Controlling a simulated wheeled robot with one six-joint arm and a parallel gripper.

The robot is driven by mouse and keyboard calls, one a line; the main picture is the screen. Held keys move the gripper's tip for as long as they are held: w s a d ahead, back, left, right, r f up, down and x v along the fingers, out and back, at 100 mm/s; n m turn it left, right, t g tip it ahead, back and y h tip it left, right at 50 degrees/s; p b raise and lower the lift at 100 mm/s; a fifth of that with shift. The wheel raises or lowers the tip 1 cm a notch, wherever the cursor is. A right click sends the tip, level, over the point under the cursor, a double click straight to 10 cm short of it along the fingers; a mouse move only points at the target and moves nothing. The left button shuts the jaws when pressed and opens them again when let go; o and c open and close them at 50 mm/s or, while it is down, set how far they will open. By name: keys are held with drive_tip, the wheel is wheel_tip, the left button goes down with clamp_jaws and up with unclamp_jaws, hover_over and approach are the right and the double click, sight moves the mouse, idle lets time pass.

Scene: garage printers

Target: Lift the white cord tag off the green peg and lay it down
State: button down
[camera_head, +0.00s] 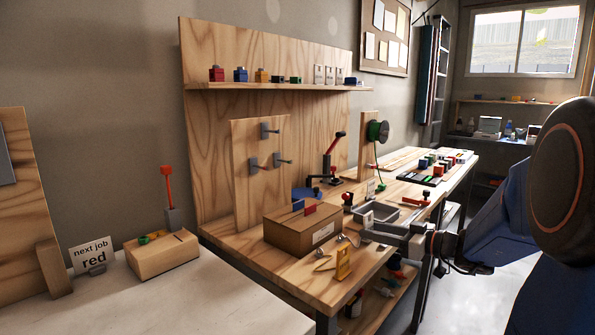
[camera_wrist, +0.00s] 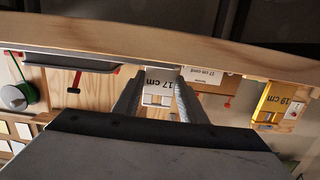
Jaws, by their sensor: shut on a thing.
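The white cord tag (camera_wrist: 158,88), marked "17 cm", is between the two fingers of my gripper (camera_wrist: 157,84) in the wrist view. The fingers are shut on it. In the head view my gripper (camera_head: 368,230) is over the front edge of the wooden bench, beside the grey tray. The tag is too small there to make out clearly. An upright wooden board (camera_head: 245,200) at the back left carries several grey peg blocks. The upper one (camera_head: 270,131) has a peg that looks green and bare; the lower ones have reddish pegs.
A yellow tag (camera_head: 343,264), marked "19 cm" in the wrist view (camera_wrist: 277,102), stands at the bench front. A cardboard box (camera_head: 300,232) is left of it. The grey tray (camera_head: 376,211) and a green spool (camera_head: 378,131) are behind my gripper.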

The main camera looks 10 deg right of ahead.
drive_tip(key=shift+f, duration=0.35)
drive_tip(key=c, duration=1)
unclamp_jaws()
drive_tip(key=v, duration=1.7)
drive_tip(key=s+a+f+m+g, duration=0.1)
drive_tip(key=s+a+f+g, duration=0.2)
drive_tip(key=a, duration=0.5)
drive_tip(key=s+a+f+m+g, duration=0.1)
drive_tip(key=s+a+f+g, duration=0.15)
drive_tip(key=a+g, duration=0.4)
drive_tip(key=shift+s+a+f+m+t+h, duration=0.15)
drive_tip(key=shift+s+a+f+m+h, duration=0.75)
drive_tip(key=shift+s+h, duration=0.8)
drive_tip(key=shift+s+a+f+m+t+h, duration=0.15)
drive_tip(key=shift+s+a+f+m+h, duration=0.65)
drive_tip(key=shift+s+h, duration=0.9)
drive_tip(key=shift+s+a+f+m+t+h, duration=0.15)
drive_tip(key=shift+s+a+f+m+h, duration=0.7)
drive_tip(key=shift+s+h, duration=0.85)
